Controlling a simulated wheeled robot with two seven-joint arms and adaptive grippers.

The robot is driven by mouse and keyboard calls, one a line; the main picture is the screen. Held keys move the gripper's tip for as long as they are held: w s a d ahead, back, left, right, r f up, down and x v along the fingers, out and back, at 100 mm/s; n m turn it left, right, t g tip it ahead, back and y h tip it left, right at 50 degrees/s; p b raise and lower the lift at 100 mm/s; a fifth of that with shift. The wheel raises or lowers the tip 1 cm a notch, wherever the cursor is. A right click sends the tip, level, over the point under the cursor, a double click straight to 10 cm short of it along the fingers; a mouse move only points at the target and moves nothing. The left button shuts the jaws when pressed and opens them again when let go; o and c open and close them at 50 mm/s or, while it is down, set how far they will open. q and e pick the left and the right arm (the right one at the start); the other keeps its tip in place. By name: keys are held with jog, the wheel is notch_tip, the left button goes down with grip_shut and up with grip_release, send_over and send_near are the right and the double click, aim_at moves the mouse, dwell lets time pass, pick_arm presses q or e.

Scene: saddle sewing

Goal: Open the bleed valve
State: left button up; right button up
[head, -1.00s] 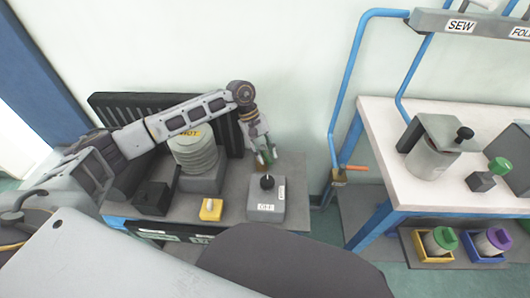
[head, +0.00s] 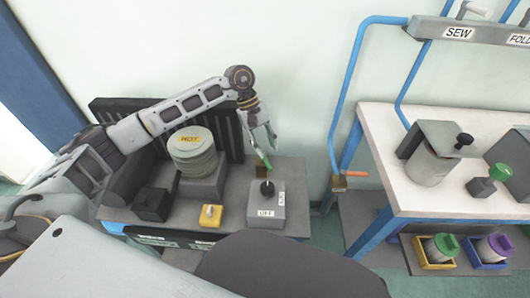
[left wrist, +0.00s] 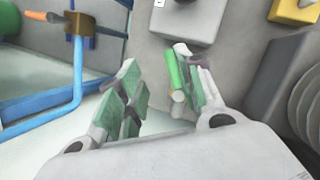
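No readable label names a bleed valve. A bright green rod (head: 265,173) with a pale end shows beside a fingertip, near the table's back edge. In the left wrist view the green rod (left wrist: 171,70) is close to the right-hand finger; I cannot tell whether they touch. My left gripper (head: 262,149) points down behind the grey switch box; in the left wrist view its fingers (left wrist: 155,95) are spread apart with green pads. An orange-handled brass valve (head: 339,181) is on the blue pipe to the right, also in the left wrist view (left wrist: 82,23). My right gripper is not in view.
The grey switch box (head: 278,212), labelled OFF, has a black knob. A yellow switch box (head: 210,215) and a drum stack labelled HOT (head: 196,158) stand left. The white table (head: 385,128) is at right. A gap separates the two tables.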

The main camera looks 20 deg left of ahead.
pick_arm(q)
jog(key=shift+r, duration=1.7)
